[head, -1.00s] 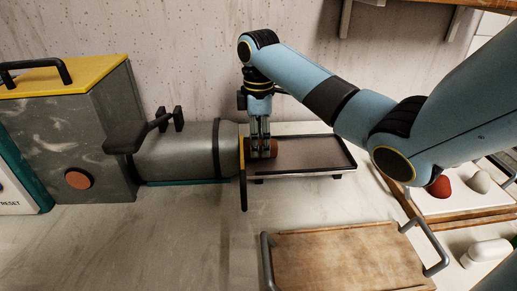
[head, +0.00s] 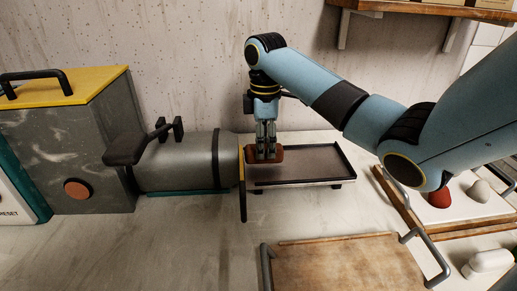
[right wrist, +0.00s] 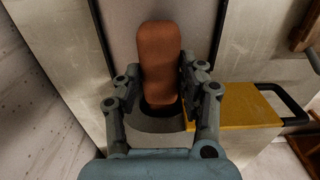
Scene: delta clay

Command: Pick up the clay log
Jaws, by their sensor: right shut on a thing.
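The clay log (head: 278,154) is a short reddish-brown cylinder near the left end of the dark tray (head: 310,163), close to the mouth of the grey machine barrel. In the right wrist view the clay log (right wrist: 159,62) stretches away between the two fingers. My right gripper (head: 266,156) points down and is shut on the log; it also shows in the right wrist view (right wrist: 160,85). I cannot tell for sure whether the log is clear of the tray. My left gripper is not in view.
The grey barrel (head: 175,163) with a lever stands just left of the log, with a yellow-edged plate (head: 242,180) at its mouth. A wooden board (head: 345,265) with metal handles lies in front. A white tray with clay lumps is at right.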

